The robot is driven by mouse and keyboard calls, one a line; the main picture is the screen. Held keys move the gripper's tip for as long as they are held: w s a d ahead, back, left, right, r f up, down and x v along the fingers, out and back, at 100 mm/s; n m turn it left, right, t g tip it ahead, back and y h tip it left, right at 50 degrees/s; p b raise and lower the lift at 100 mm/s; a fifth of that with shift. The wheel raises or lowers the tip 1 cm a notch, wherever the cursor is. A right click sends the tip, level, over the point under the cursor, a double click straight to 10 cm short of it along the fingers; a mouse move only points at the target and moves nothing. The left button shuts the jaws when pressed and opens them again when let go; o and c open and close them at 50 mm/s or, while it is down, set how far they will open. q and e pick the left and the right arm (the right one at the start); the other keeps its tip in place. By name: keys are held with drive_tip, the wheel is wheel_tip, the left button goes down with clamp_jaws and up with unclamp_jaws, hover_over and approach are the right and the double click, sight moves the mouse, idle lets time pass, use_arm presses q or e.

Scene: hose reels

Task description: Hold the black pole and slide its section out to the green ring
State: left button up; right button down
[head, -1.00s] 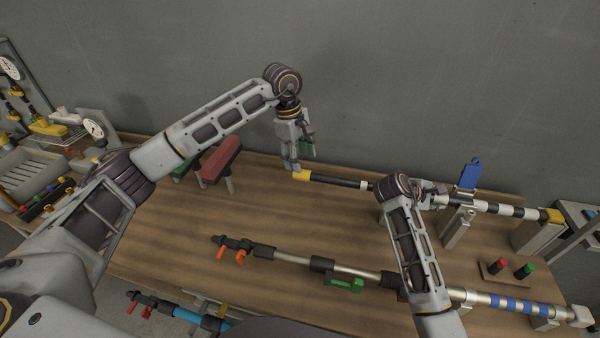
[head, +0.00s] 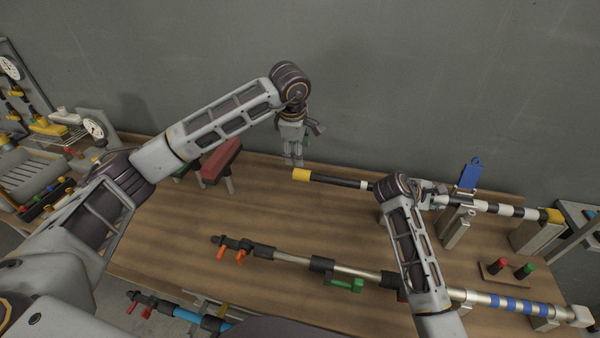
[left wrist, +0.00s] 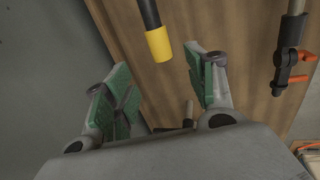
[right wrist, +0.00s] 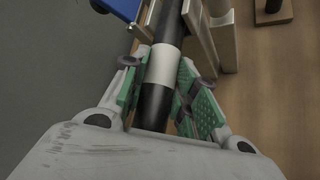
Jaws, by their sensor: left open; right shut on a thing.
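The black pole (head: 335,180) lies along the back of the table, with white bands and a yellow cap (head: 301,174) at its left end. My right gripper (head: 430,192) is shut on the pole, beside a white band (right wrist: 160,64) in the right wrist view. My left gripper (head: 293,162) is open and empty, just left of and behind the yellow cap. In the left wrist view the yellow cap (left wrist: 159,44) is beyond the open fingers, apart from them. I cannot make out a green ring on the pole; my right arm and gripper hide part of it.
The pole's right part rests on grey stands (head: 457,228) beside a blue tag (head: 469,174). A second pole with orange levers (head: 240,257) and a green clamp (head: 345,285) lies in front. Bare table lies between the poles.

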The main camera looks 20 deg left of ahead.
sight(300, 171)
use_arm(q)
drive_tip(key=shift+x, duration=6)
clamp_jaws()
